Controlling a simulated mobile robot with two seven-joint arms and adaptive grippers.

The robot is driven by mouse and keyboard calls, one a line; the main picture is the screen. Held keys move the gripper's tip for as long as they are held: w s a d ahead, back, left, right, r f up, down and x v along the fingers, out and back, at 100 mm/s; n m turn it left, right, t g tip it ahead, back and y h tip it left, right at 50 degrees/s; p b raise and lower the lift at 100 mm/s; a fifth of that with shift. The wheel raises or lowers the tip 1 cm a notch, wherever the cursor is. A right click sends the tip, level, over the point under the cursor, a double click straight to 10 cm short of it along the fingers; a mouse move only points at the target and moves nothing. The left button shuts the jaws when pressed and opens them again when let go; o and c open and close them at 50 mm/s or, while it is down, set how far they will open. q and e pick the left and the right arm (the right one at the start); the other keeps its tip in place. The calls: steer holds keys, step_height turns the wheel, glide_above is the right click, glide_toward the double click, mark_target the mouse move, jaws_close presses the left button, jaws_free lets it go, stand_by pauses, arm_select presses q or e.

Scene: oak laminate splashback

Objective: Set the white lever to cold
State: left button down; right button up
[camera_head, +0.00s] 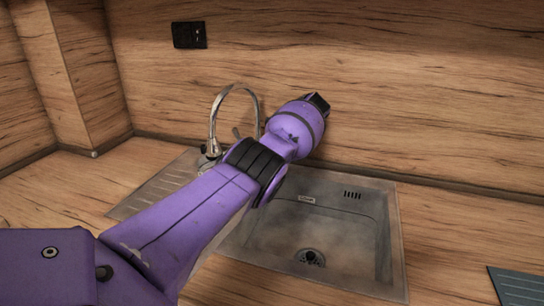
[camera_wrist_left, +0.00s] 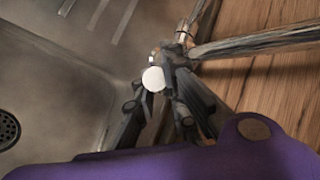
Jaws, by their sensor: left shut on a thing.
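The white lever shows in the left wrist view as a round white tip (camera_wrist_left: 153,79) between the dark fingers of my left gripper (camera_wrist_left: 160,88), which is shut on it. The metal tap (camera_wrist_left: 250,42) is beside it, its tube running off to the right. In the head view the curved chrome spout (camera_head: 213,118) rises behind the sink, and my purple left arm crosses in front of the tap base. The left gripper and the white tip are hidden there. I cannot tell from these views which setting the lever is at. My right gripper is in neither view.
The sink basin (camera_head: 340,238) with its drain (camera_head: 310,257) lies right of my arm, and a ribbed drainboard (camera_head: 150,199) lies left. A wood splashback (camera_head: 420,90) with a black socket (camera_head: 189,35) stands behind. A dark panel (camera_head: 516,286) is at the lower right.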

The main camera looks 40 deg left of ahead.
arm_select(q)
steer(key=shift+f, duration=0.15)
stand_by(0.3)
steer(key=c, duration=2.1)
jaws_free()
steer(key=v, duration=1.2)
steer(key=shift+w, duration=0.2)
